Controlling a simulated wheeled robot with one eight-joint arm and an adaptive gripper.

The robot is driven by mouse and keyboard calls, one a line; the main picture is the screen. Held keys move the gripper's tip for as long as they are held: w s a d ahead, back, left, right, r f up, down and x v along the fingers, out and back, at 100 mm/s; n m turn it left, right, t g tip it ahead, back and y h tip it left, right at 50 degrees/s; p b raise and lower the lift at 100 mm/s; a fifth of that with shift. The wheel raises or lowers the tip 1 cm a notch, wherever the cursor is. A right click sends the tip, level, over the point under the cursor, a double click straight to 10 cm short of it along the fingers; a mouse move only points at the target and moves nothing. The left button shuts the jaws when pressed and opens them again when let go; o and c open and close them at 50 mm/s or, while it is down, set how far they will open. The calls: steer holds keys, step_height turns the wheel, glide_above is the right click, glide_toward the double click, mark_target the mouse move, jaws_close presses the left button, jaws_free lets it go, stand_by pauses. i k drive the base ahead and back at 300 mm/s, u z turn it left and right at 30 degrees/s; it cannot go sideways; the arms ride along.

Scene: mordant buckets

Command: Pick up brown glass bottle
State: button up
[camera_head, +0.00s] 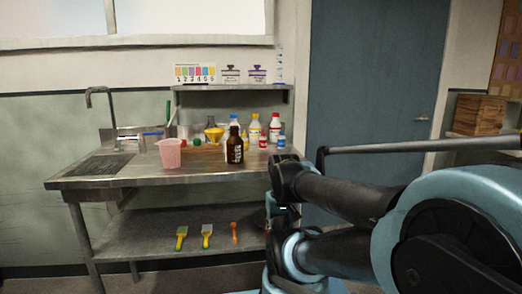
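A brown glass bottle (235,150) with a dark neck and a pale label stands upright on the steel counter (120,171), near its front edge. Other bottles stand behind it and partly hide behind its neck. My arm fills the right side of the view, with its links to the right of the bottle and in front of the counter's right end. My gripper cannot be made out in this view.
A pink cup (170,154) stands left of the bottle. Behind are a yellow funnel (214,134), a yellow bottle (254,130) and a red bottle (275,128). A shelf (230,87) overhangs the back. A sink tap (101,97) rises at left. Brushes lie on the lower shelf (150,240).

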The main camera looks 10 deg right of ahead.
mark_target(234, 145)
steer(key=z, duration=1.95)
steer(key=k, duration=2.2)
steer(key=u, duration=0.8)
steer(key=i, duration=1)
